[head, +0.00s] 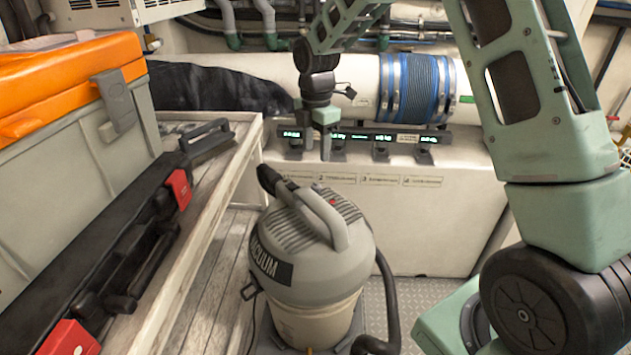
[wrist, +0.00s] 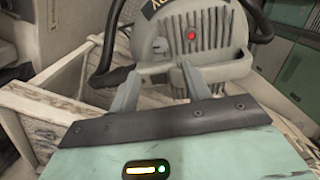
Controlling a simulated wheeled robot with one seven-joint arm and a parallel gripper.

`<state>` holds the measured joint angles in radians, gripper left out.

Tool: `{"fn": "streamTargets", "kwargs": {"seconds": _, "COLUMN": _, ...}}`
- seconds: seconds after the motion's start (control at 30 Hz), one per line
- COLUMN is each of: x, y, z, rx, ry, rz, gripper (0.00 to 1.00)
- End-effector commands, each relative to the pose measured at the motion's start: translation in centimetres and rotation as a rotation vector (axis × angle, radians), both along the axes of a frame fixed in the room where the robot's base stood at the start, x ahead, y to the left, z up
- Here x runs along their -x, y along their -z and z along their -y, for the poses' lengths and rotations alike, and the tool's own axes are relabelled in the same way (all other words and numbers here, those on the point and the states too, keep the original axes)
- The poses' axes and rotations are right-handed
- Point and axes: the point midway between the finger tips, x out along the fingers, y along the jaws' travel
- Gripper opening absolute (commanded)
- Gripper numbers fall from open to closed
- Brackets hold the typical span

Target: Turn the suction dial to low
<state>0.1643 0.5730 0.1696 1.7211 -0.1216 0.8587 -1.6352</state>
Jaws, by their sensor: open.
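The grey canister vacuum (head: 310,240) stands upright on the floor at the centre of the head view, with a dark label on its side. Its ribbed top (wrist: 205,50) fills the upper middle of the wrist view, with a red button (wrist: 191,35). A small round grey knob (wrist: 160,45) beside the ribs may be the suction dial; its setting is too small to read. My gripper (head: 317,154) hangs above and behind the vacuum with its fingers down, open and empty. In the wrist view, my gripper (wrist: 160,72) points toward the vacuum's top, apparently apart from it.
A wooden bench (head: 225,190) at left bears a black case (head: 110,240) and an orange-lidded box (head: 70,80). A white ledge behind carries a strip with green displays (head: 355,137). The black vacuum hose (head: 388,300) curves down at right. Metal floor (head: 430,292) shows beyond it.

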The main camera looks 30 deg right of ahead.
Motion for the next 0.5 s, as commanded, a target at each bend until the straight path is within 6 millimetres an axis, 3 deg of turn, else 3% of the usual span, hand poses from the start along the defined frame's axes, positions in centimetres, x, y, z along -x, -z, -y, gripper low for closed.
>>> {"fn": "streamTargets", "kwargs": {"seconds": 0.3, "x": 0.0, "y": 6.7, "z": -0.1, "rx": -0.001, "ry": 0.0, "rz": -0.003, "gripper": 0.48}}
{"fn": "streamTargets", "kwargs": {"seconds": 0.5, "x": 0.0, "y": 9.6, "z": -0.1, "rx": -0.001, "ry": 0.0, "rz": -0.001, "gripper": 0.48}}
